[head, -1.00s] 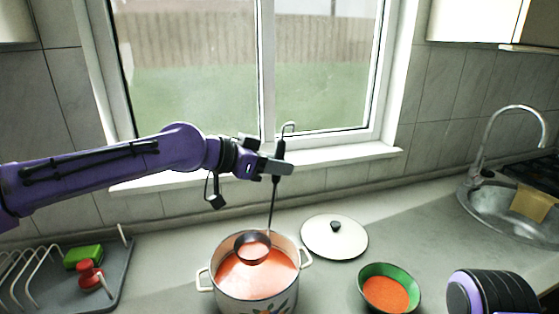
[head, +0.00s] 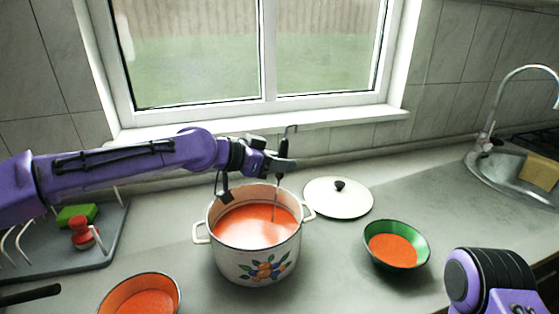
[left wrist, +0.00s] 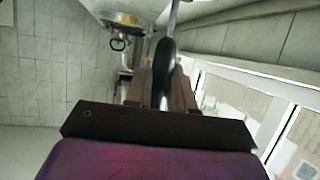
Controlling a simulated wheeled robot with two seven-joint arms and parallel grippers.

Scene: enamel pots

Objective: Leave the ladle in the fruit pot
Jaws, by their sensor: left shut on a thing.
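The fruit pot (head: 262,266) is a white enamel pot with a fruit picture on its front. It stands on the counter and holds orange-red soup. My left gripper (head: 284,166) is above the pot's back right rim, shut on the dark handle of the ladle (head: 276,198). The ladle is nearly upright, its hooked end above the fingers. Its lower end goes into the soup, and its bowl is hidden there. In the left wrist view the handle (left wrist: 164,62) is between the fingers of the left gripper (left wrist: 163,85). My right gripper is out of view.
A white lid (head: 338,200) lies right of the pot. A green bowl (head: 418,258) of soup stands further right, and another bowl (head: 172,284) of soup is at the front left. A dish rack (head: 100,256) with a green sponge (head: 76,215) is at left. The sink (head: 500,180) is at right.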

